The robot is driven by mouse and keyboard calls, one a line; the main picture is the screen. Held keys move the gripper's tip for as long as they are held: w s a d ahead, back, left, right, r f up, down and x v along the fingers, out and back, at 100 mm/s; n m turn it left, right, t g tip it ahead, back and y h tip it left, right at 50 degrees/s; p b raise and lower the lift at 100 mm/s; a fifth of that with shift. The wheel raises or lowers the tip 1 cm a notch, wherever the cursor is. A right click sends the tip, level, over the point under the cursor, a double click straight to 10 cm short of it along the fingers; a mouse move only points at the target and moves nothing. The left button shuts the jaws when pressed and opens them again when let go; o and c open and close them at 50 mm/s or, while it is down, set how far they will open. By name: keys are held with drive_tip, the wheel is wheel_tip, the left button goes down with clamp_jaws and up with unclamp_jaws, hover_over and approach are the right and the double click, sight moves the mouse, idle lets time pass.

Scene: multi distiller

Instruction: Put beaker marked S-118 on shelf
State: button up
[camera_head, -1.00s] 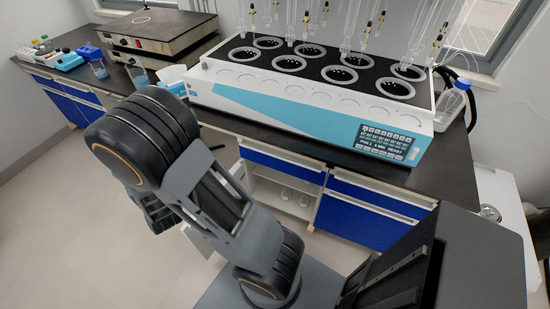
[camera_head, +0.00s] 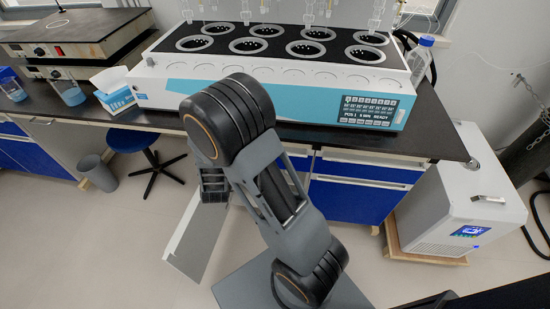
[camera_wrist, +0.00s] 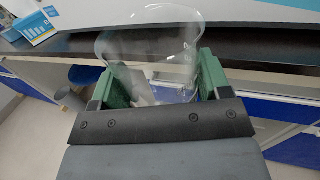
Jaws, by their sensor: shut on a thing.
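In the wrist view a clear glass beaker (camera_wrist: 150,48) stands between the green fingers of my gripper (camera_wrist: 162,78), which is shut on it. Faint white graduations show on its right side; no S-118 mark is readable. The counter edge lies behind the beaker in that view. In the head view my arm covers the gripper and the beaker. The cabinet shelf is hidden behind my arm there, and a white cabinet door (camera_head: 195,243) stands open beside the arm.
The multi distiller (camera_head: 300,85) fills the middle of the dark counter (camera_head: 440,125). A tissue box (camera_head: 116,98) and beakers with blue liquid (camera_head: 70,92) are at left. A blue stool (camera_head: 128,140) and grey bin (camera_head: 97,172) stand below. A white chiller (camera_head: 460,205) is at right.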

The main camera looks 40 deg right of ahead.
drive_tip(key=d+f+m+g+h+b, duration=0.2)
drive_tip(key=f+m+g+h+b, duration=0.1)
drive_tip(key=f+b, duration=1.05)
drive_tip(key=d+f+m+g+h+b, duration=0.3)
drive_tip(key=f+b, duration=0.6)
drive_tip(key=f, duration=0.9)
drive_tip(key=w+d+f+m+g+h, duration=0.1)
drive_tip(key=w+d+f, duration=0.3)
drive_tip(key=d+f, duration=0.15)
drive_tip(key=w+d+f+g+h, duration=0.1)
drive_tip(key=w+d+f, duration=0.35)
drive_tip(key=d, duration=0.25)
drive_tip(key=b+x, duration=0.1)
drive_tip(key=x, duration=0.4)
drive_tip(key=b+x, duration=0.2)
drive_tip(key=x, duration=0.3)
drive_tip(key=f+b+x, duration=0.1)
drive_tip(key=b+x, duration=0.1)
drive_tip(key=x, duration=0.3)
drive_tip(key=shift+d, duration=0.1)
drive_tip(key=w+d+b, duration=0.1)
drive_tip(key=w+d+f+b, duration=0.1)
drive_tip(key=d, duration=0.1)
drive_tip(key=shift+d+f+b, duration=0.15)
drive_tip(key=shift+d+b, duration=0.15)
drive_tip(key=shift+f, duration=0.1)
